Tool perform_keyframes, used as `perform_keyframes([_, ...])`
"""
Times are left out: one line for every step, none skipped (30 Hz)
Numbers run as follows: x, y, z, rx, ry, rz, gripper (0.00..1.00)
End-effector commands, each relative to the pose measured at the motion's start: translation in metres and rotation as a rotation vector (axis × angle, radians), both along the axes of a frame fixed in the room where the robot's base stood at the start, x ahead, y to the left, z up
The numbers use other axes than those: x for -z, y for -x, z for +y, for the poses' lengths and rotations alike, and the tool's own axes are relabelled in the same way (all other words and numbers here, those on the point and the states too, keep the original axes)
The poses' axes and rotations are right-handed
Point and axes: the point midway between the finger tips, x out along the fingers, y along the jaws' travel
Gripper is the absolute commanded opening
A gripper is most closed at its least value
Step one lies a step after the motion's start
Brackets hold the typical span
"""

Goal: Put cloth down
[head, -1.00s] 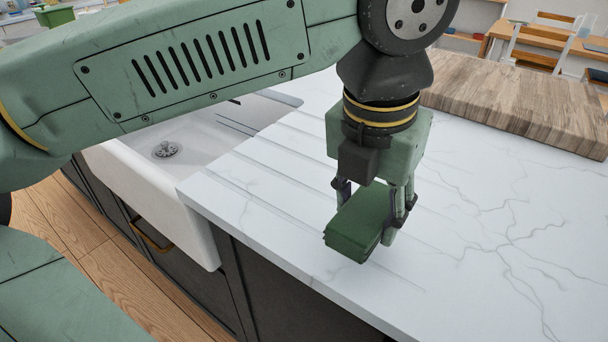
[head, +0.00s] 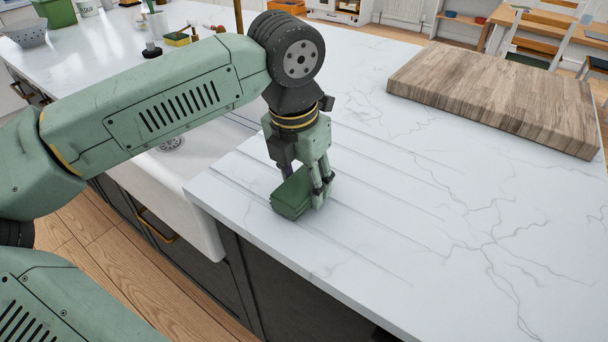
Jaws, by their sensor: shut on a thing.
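The green folded cloth (head: 290,196) is in the head view, at the grooved part of the white marble counter (head: 370,225) beside the sink. My gripper (head: 312,192) points down and is shut on the cloth, with its fingers at the cloth's right side. The cloth is at or just above the counter surface; I cannot tell if it touches. Part of the cloth is hidden behind the fingers.
A white sink (head: 165,185) lies left of the cloth, partly hidden by my arm. A thick wooden board (head: 495,95) lies at the back right. A sponge (head: 178,39) and bottles stand at the back left. The counter right of the cloth is clear.

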Motion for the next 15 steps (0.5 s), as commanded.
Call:
perform_keyframes([0.0005, -0.0001, 0.0, 0.0, 0.001, -0.001, 0.14])
perform_keyframes([0.0006, -0.0001, -0.0001, -0.001, 0.001, -0.001, 0.14])
perform_keyframes([0.0006, -0.0001, -0.0001, -0.001, 0.001, -0.001, 0.14])
perform_keyframes([0.0006, 0.0, -0.0001, -0.001, 0.001, -0.001, 0.14])
perform_keyframes([0.0005, 0.0, -0.0001, -0.001, 0.001, -0.001, 0.14])
perform_keyframes([0.0007, 0.0, -0.0001, 0.0, 0.001, -0.001, 0.14])
perform_keyframes([0.0013, 0.0, -0.0001, 0.0, 0.001, -0.001, 0.14])
perform_keyframes([0.0024, 0.0, -0.0001, 0.0, 0.001, -0.001, 0.14])
perform_keyframes([0.0039, 0.0001, -0.0002, 0.0, 0.001, -0.001, 0.14])
perform_keyframes([0.0047, 0.0, -0.0002, 0.0, 0.001, -0.001, 0.14])
perform_keyframes([0.0054, 0.0, -0.0001, 0.0, 0.001, -0.001, 0.14])
perform_keyframes([0.0052, 0.0001, -0.0002, 0.0, 0.001, -0.001, 0.46])
perform_keyframes([0.0041, 0.0001, -0.0002, 0.0, 0.0, 0.0, 0.48])
perform_keyframes([0.0039, 0.0001, -0.0002, 0.0, 0.0, 0.0, 0.5])
perform_keyframes([0.0039, 0.0001, -0.0002, 0.0, 0.0, 0.0, 0.53])
